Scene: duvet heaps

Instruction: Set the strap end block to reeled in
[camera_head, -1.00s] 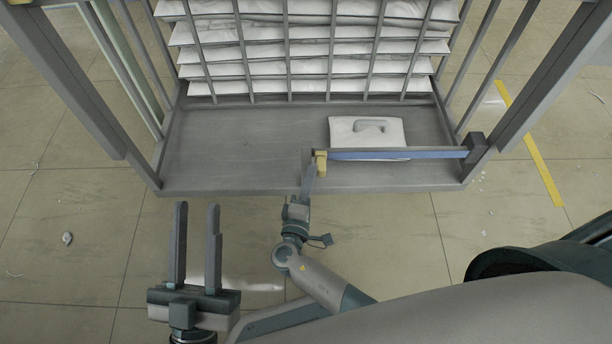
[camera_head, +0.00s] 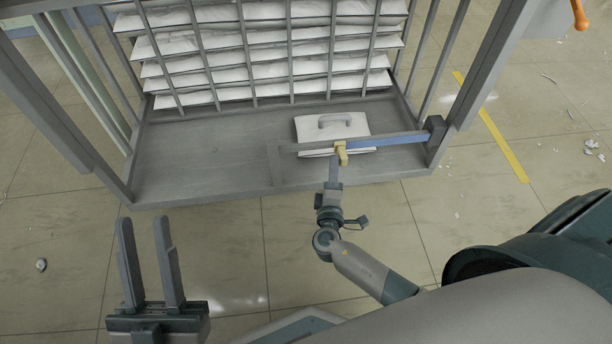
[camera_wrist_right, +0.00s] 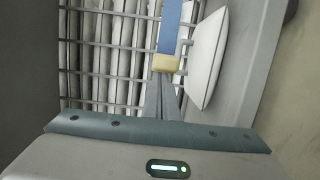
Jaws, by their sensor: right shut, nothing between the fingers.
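The strap end block (camera_head: 341,153) is small and yellow. It sits on the end of a blue strap (camera_head: 395,143) that runs right to a dark housing (camera_head: 436,140) on the right post. A grey bar (camera_head: 303,148) extends left of the block. My right gripper (camera_head: 334,160) is shut and empty, its fingertips at the block's near left side. In the right wrist view the block (camera_wrist_right: 166,64) is just beyond the shut fingers (camera_wrist_right: 163,98); I cannot tell whether they touch. My left gripper (camera_head: 147,235) is open and empty, low at the left, away from the strap.
A white panel with a grip (camera_head: 308,133) lies on the rack's grey deck (camera_head: 205,150) behind the strap. White folded layers (camera_head: 270,60) are stacked behind grey bars. An orange handle (camera_head: 580,15) shows at top right. The deck's left part is clear.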

